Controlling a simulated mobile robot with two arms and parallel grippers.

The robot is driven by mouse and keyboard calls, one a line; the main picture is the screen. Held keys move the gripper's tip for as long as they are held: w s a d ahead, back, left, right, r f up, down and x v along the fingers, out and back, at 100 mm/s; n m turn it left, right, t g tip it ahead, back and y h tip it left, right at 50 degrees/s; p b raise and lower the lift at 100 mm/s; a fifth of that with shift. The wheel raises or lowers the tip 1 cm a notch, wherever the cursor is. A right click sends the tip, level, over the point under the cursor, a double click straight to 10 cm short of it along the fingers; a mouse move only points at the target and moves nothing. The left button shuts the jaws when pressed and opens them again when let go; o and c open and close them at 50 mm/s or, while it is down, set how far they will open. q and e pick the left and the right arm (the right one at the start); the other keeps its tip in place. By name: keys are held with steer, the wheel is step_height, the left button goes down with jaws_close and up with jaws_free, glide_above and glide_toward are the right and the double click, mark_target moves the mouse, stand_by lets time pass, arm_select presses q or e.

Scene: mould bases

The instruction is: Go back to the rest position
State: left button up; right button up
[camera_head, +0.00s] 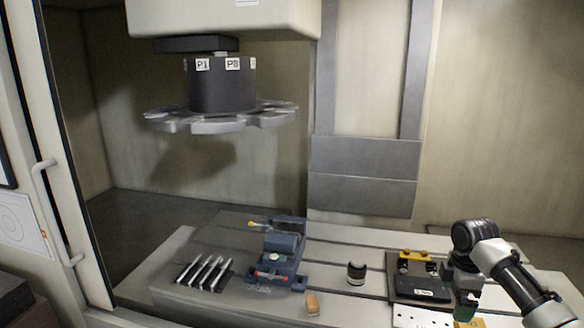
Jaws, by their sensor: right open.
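My right gripper (464,303) points down at the lower right, at the end of my arm that comes in from the right edge. It is open, beside the right end of a black mould base (418,288) with a white label. Something green shows at its fingertips; I cannot tell whether it is part of the gripper. The black base sits on a dark plate (393,270), with a yellow part (415,256) behind it. My left gripper is not in view.
A blue-grey vise (278,262) stands mid-table, with slotted metal bars (204,273) to its left. A small dark cylinder (357,272) and a tan block (312,304) stand on the slotted table (335,250). A tool carousel (221,118) hangs above. An open door frames the left.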

steer(key=s+a+f+m+t+y, duration=0.1)
steer(key=s+a+f+m, duration=0.2)
steer(key=s+a+f, duration=1.45)
steer(key=s+r+m+t, duration=0.4)
steer(key=s+m, duration=0.6)
steer(key=s, duration=0.8)
step_height(320, 180, down, 25)
steer(key=g, duration=0.3)
steer(key=s+d+f, duration=0.2)
steer(key=s+f, duration=0.6)
steer(key=s+d+f+g+h, duration=0.1)
steer(key=s+f, duration=0.7)
steer(key=s, duration=0.1)
steer(key=shift+s+d+f, duration=0.15)
steer(key=shift+d+f, duration=0.2)
steer(key=shift+f, duration=0.05)
steer(key=shift+c, duration=0.3)
